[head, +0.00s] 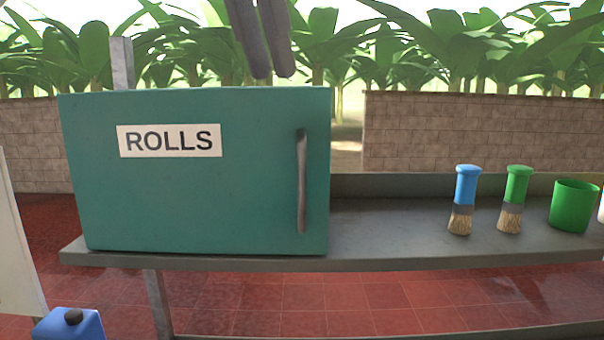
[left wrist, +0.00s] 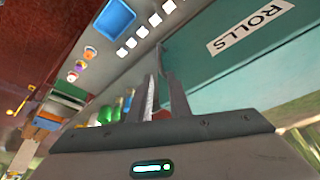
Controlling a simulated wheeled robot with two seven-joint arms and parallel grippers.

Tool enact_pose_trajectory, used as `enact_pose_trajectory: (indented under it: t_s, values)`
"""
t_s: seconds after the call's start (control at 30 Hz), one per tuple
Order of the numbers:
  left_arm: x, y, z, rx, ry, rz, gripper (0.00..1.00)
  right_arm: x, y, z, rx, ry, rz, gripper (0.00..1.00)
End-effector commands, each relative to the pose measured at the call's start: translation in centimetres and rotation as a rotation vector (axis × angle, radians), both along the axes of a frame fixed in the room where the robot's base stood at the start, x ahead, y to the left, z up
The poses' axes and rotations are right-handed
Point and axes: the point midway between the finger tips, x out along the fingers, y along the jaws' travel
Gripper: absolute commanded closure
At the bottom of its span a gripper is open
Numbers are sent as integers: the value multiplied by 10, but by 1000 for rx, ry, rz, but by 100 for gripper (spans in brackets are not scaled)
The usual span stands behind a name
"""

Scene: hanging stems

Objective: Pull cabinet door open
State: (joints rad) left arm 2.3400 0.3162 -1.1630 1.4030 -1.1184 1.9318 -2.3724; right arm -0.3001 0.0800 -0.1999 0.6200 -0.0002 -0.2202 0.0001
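The green cabinet (head: 200,200) labelled ROLLS stands on a grey shelf, and its door looks closed. A dark vertical bar handle (head: 302,182) is at the door's right side. My right gripper is not in view.
On the shelf (head: 390,235) right of the cabinet stand a blue brush (head: 466,190), a green brush (head: 515,190) and a green cup (head: 574,206). A blue object (head: 70,325) is at lower left. The shelf just right of the cabinet is clear.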

Motion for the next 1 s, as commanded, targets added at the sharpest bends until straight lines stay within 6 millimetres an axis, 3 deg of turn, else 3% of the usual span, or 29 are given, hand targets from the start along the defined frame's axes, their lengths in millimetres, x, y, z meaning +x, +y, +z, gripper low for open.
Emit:
enact_pose_trajectory:
  t_s: [0.27, 0.8, 1.0]
  values:
    - [12, -7, -33, 2, 1, 0, 83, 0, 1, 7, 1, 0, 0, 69]
    - [41, -28, -121, 3, 2, -1, 83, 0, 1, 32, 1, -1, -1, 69]
    - [49, -34, -143, 1, 2, 0, 83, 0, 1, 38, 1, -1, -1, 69]
